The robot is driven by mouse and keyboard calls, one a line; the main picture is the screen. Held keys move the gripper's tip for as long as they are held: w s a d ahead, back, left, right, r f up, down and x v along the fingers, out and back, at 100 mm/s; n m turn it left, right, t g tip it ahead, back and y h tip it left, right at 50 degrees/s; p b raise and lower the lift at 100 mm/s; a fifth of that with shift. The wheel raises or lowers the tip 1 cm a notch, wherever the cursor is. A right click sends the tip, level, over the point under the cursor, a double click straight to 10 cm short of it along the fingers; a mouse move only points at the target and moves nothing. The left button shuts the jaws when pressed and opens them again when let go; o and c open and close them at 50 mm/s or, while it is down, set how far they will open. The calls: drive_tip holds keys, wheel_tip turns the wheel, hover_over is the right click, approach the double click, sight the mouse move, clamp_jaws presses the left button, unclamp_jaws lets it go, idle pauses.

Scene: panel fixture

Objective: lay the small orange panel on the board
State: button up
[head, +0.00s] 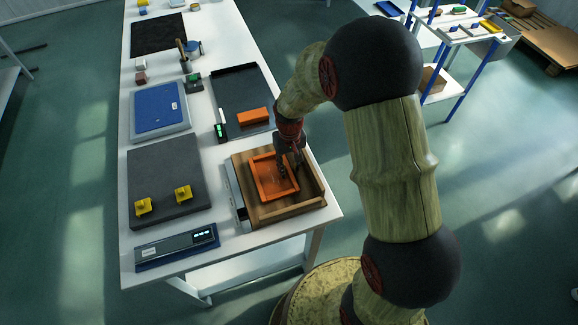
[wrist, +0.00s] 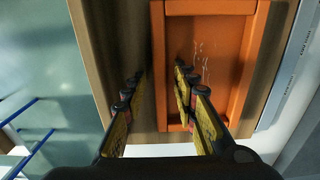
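An orange panel with a raised rim (head: 264,186) lies in a shallow wooden box on the table's right side; it fills the right of the wrist view (wrist: 220,60). My gripper (head: 285,167) is over its right part in the head view. In the wrist view my gripper (wrist: 160,72) is open, its fingers on either side of the panel's near-left rim: one over the wood, one inside the rim. Contact cannot be told. A dark grey board (head: 165,165) with two yellow blocks (head: 183,193) lies to the left.
The wooden box (head: 300,207) has raised walls around the panel. A dark tray (head: 235,90) behind holds an orange block (head: 253,116). A blue-topped case (head: 158,104) and a blue scale-like device (head: 178,246) flank the board. The board's middle is clear.

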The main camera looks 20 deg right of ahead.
drive_tip(key=s+r+t+p, duration=0.1)
drive_tip(key=s+r+p, duration=0.15)
drive_tip(key=r, duration=1.05)
drive_tip(key=s+r+t+p, duration=0.1)
drive_tip(key=s+r, duration=0.3)
drive_tip(key=r, duration=0.8)
drive_tip(key=s+r+t, duration=0.1)
drive_tip(key=s+r, duration=0.3)
drive_tip(key=s, duration=0.3)
drive_tip(key=s+r+t, duration=0.2)
drive_tip(key=s+r, duration=0.3)
drive_tip(key=s, duration=0.3)
drive_tip(key=shift+s+a+t, duration=0.3)
drive_tip(key=shift+a, duration=0.05)
